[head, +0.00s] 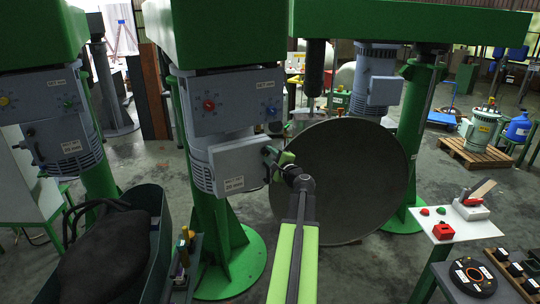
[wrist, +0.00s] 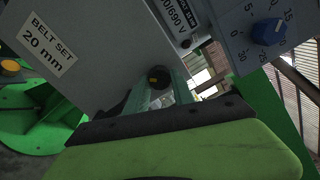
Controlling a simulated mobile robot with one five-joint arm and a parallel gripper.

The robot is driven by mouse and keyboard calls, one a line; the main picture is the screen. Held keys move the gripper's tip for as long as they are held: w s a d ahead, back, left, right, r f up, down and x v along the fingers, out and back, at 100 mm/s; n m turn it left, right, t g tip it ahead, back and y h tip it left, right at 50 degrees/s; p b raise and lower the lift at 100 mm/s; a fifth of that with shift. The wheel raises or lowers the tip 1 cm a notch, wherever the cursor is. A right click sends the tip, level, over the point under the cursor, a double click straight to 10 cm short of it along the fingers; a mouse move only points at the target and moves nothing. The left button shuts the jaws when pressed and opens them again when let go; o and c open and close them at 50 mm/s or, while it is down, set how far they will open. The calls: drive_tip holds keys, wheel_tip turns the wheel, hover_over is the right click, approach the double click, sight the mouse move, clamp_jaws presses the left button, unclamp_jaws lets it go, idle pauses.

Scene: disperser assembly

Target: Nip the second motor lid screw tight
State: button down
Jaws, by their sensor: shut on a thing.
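The grey motor lid (head: 240,165) hangs on the motor (head: 205,140) under the green machine head. In the wrist view the lid (wrist: 95,45) bears a label reading "BELT SET 20 mm". A small dark round screw (wrist: 158,75) with a dull orange centre shows at the lid's lower edge. My gripper (wrist: 160,88) is shut on this screw, its two pale green fingers on either side of it. In the head view my gripper (head: 274,158) reaches the lid's right edge; the screw itself is hidden there. I cannot tell how far in the screw sits.
A grey panel with a red knob (head: 209,105) sits above the lid; a blue knob (wrist: 267,32) shows in the wrist view. A large dark round dish (head: 350,180) stands close to the right of my arm. A bin (head: 150,200) with a black bag stands at left.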

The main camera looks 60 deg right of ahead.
drive_tip(key=shift+m, duration=1.4)
drive_tip(key=c, duration=1.1)
unclamp_jaws()
